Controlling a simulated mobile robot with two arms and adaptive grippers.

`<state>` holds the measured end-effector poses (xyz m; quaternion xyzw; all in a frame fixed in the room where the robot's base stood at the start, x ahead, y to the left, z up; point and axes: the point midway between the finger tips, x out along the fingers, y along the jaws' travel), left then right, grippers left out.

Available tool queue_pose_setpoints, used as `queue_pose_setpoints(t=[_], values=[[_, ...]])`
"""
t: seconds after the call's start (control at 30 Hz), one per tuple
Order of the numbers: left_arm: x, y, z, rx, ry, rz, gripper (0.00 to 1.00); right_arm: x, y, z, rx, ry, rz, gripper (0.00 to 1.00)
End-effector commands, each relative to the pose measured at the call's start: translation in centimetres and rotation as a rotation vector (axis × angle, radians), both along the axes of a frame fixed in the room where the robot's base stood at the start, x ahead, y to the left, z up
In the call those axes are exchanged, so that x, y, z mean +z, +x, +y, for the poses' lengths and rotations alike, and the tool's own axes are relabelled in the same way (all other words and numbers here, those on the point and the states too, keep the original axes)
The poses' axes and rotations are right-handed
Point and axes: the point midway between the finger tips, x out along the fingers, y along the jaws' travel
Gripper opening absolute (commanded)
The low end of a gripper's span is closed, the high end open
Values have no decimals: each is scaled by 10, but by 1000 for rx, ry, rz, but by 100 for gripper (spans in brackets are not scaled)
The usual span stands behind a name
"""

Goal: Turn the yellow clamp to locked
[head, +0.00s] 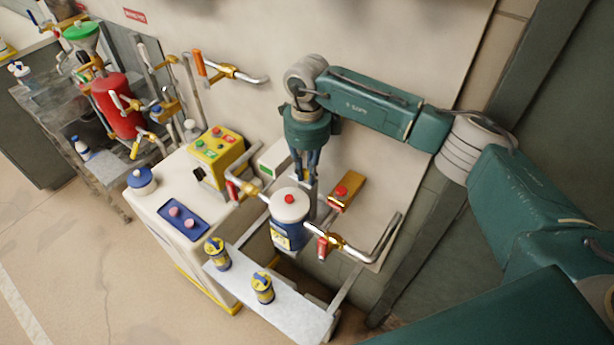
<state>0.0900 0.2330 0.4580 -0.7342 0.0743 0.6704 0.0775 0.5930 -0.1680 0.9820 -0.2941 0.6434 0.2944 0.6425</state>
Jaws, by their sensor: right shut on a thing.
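A yellow bar with a red knob (346,190), which looks like the yellow clamp, lies at a slant right of and behind a blue tank with a white lid (289,210). My right gripper (306,178) points down from above, just left of the bar and behind the tank. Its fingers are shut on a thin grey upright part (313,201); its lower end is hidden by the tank. I cannot tell how this part joins the yellow bar. My left gripper is not in view.
Pipes with red-handled valves (330,243) flank the tank. A yellow button box (217,152) and a blue tray (182,219) stand on the white cabinet (160,197). Two yellow-and-blue cans (262,288) stand on the front shelf (300,312). The floor at left is clear.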

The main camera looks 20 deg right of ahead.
Motion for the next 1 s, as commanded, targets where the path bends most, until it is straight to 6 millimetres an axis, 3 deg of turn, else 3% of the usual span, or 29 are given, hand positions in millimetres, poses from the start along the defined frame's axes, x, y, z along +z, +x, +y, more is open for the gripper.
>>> queue_pose_setpoints(t=[0.03,0.4,1.0], values=[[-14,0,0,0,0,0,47,-5,2,-1,39,-1,-6,0],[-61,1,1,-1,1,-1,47,-4,1,-2,388,0,-7,0],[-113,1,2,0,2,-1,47,-1,0,-4,955,0,-5,0]])
